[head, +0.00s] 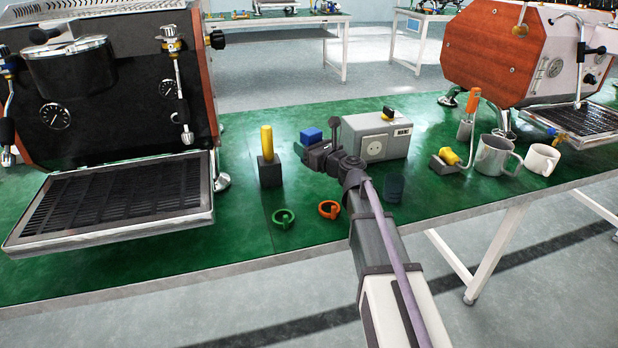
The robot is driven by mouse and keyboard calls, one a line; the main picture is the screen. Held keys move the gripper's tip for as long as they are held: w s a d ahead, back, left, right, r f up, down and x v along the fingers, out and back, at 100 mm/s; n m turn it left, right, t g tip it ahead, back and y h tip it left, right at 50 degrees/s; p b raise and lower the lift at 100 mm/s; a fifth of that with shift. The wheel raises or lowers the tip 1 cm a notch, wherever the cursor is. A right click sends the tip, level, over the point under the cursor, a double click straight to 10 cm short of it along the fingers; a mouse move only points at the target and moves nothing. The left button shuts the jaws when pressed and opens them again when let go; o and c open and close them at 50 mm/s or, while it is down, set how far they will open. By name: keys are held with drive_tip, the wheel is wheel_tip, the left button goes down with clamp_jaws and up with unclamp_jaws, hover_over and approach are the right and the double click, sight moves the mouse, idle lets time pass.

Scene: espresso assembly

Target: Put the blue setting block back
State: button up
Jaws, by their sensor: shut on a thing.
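The blue setting block (311,136) is at the tip of my gripper (319,141), near the middle of the green table. My gripper is shut on it. The fingers and wrist cover the block's lower front, so I cannot tell whether it touches the table. My arm reaches in from the bottom right of centre.
A grey socket box (385,137) stands just right of my gripper. A yellow-handled tool in a dark block (269,160) stands to the left. A green ring (284,219) and an orange ring (329,209) lie in front. Espresso machines (110,90) (500,55) flank the area.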

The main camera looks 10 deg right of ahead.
wheel_tip(320, 180, down, 5)
drive_tip(key=b, duration=0.3)
drive_tip(key=shift+b, duration=0.4)
drive_tip(key=shift+r, duration=0.2)
drive_tip(key=shift+f, duration=0.25)
drive_tip(key=o, duration=1.2)
drive_tip(key=shift+r, duration=0.1)
drive_tip(key=shift+r, duration=0.1)
drive_tip(key=shift+s+r+p, duration=0.1)
drive_tip(key=shift+r+p, duration=0.05)
drive_tip(key=shift+p, duration=0.25)
drive_tip(key=v, duration=1.2)
